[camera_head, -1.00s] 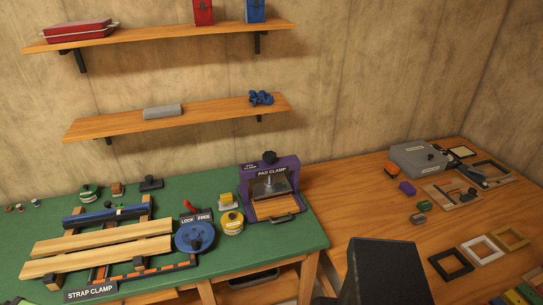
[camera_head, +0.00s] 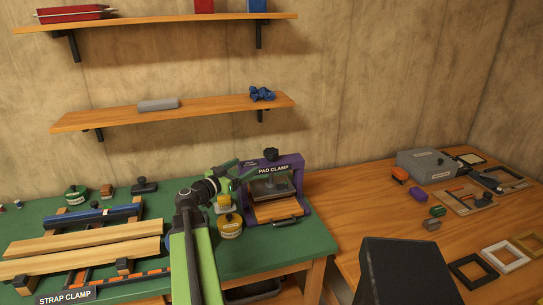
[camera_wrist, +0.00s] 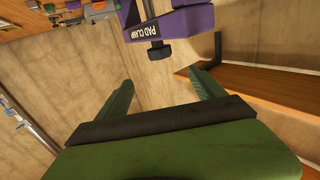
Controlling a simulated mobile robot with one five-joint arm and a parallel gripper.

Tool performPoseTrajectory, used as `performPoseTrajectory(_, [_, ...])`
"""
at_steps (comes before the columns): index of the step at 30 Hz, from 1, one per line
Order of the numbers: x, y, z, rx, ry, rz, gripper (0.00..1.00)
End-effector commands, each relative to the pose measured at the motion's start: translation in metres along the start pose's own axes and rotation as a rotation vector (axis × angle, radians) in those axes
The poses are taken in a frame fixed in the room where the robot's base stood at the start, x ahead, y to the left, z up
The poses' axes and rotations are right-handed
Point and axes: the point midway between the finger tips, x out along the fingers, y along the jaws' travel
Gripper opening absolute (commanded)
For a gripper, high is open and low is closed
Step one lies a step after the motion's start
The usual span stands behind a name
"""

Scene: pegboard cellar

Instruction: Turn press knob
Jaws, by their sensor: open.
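The purple pad clamp (camera_head: 297,190) stands at the right end of the green bench, with its black press knob (camera_head: 270,154) on top. In the wrist view the clamp's purple frame (camera_wrist: 182,22) is at the top, and the knob (camera_wrist: 158,53) sticks out from it toward my gripper. My gripper (camera_wrist: 160,76) is open and empty, its two green fingers spread apart. The knob appears between and just beyond the fingertips, with no contact visible. In the head view my green arm reaches in from the clamp's left, and the gripper overlaps the clamp's upper left.
A yellow-labelled tin (camera_head: 229,226) stands left of the clamp, near my arm. The strap clamp (camera_head: 68,297) with wooden boards fills the bench's left. A lower shelf (camera_head: 200,107) hangs above. The wooden table (camera_head: 345,205) to the right has bare room beside the clamp.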

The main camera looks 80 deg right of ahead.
Motion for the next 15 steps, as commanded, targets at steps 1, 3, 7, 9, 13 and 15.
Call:
performPoseTrajectory(1, [0.003,-0.001,-0.001,0.0,-0.001,0.001,0.78])
performPoseTrajectory(3, [0.012,-0.001,0.0,-0.001,-0.001,0.001,0.78])
performPoseTrajectory(7, [0.041,-0.002,0.0,-0.001,-0.002,0.002,0.78])
performPoseTrajectory(9, [0.059,-0.002,0.0,-0.002,-0.002,0.003,0.78])
performPoseTrajectory(13, [0.092,-0.003,0.0,-0.002,-0.003,0.001,0.78])
performPoseTrajectory(15, [0.11,-0.003,0.001,-0.002,-0.003,0.001,0.78])
